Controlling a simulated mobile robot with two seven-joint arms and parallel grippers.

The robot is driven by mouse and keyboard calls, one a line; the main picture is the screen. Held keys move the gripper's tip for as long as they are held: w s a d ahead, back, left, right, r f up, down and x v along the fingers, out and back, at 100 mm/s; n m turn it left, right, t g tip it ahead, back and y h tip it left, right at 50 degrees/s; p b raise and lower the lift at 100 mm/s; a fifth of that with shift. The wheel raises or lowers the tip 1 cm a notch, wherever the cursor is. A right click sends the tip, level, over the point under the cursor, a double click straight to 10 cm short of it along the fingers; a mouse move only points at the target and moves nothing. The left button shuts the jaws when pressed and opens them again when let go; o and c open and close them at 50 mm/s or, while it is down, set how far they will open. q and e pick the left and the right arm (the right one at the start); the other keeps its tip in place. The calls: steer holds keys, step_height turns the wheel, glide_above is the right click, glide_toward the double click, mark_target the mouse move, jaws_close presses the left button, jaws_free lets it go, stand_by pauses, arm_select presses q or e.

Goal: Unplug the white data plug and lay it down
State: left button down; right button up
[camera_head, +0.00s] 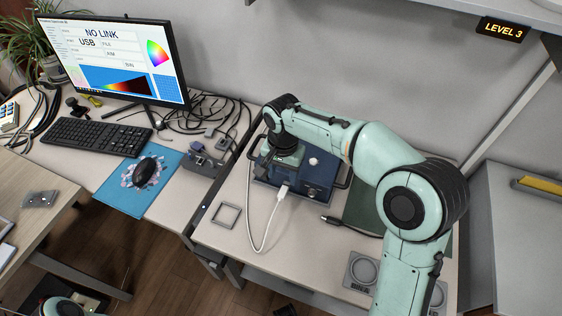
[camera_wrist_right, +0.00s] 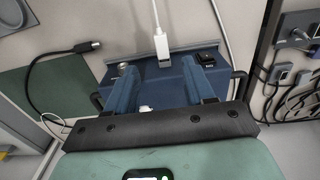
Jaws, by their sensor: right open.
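The white data plug (camera_head: 283,191) is at the front edge of the dark blue box (camera_head: 316,185), its white cable (camera_head: 250,225) looping down over the table. In the right wrist view the plug (camera_wrist_right: 161,46) meets the edge of the blue box (camera_wrist_right: 168,88); how deep it sits in a socket I cannot tell. My right gripper (camera_wrist_right: 166,68) is open, its two blue fingers over the box on either side of the plug's line, with the plug just beyond the tips. In the head view the right gripper (camera_head: 277,160) hides part of the box.
A black plug (camera_head: 331,220) on a black cable lies right of the box by a green mat (camera_head: 362,208). A small square frame (camera_head: 226,215) lies on the table to the left. The monitor (camera_head: 112,55) reads "NO LINK USB". The table's front is mostly clear.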

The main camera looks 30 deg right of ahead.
mark_target(282, 193)
step_height(282, 193, down, 9)
steer(key=shift+w+f+b, duration=0.1)
steer(key=shift+b, duration=0.45)
steer(key=shift+c, duration=0.3)
jaws_close()
